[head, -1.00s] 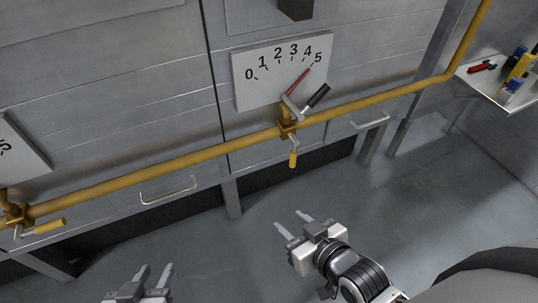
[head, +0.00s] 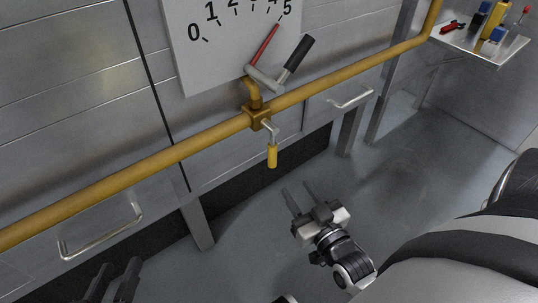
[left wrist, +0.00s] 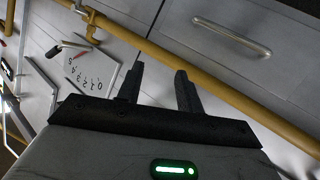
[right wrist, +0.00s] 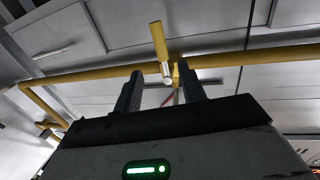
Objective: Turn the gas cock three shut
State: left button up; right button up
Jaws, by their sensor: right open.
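A gas cock's brass body (head: 259,117) sits on the yellow pipe, with its yellow handle (head: 272,155) hanging straight down. No number on the cock can be read. Above it, a white gauge board (head: 205,62) has a red needle (head: 263,45) pointing near 5. My right gripper (head: 298,189) is open and empty, below and right of the handle. In the right wrist view the yellow handle (right wrist: 158,40) shows beyond and between the open fingers, apart from them. My left gripper (head: 118,268) is open and empty, low at the left; its spread fingers show in the left wrist view (left wrist: 158,72).
The yellow pipe (head: 130,185) runs along the metal cabinet front. A black-gripped lever (head: 297,57) juts out by the gauge. Drawer handles (head: 100,232) (head: 350,99) stick out. A shelf (head: 480,47) with small coloured items is at the upper right. The floor is clear.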

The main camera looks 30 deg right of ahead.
aim_at(275, 157)
jog(key=w+b, duration=0.1)
jog(key=w, duration=0.3)
jog(key=w+d+b, duration=0.1)
jog(key=w, duration=0.3)
jog(key=w+b, duration=0.1)
jog(key=w, duration=0.4)
jog(key=shift+w+d+b, duration=0.1)
jog(key=shift+d+b, duration=0.2)
jog(key=shift+b, duration=0.05)
jog(key=shift+w, duration=0.15)
pick_arm(q)
jog(key=shift+w+d+r+n+t+h, duration=0.15)
jog(key=shift+d+r+n+t+h, duration=0.35)
jog(key=shift+r+n+h, duration=0.2)
pick_arm(e)
grip_shut()
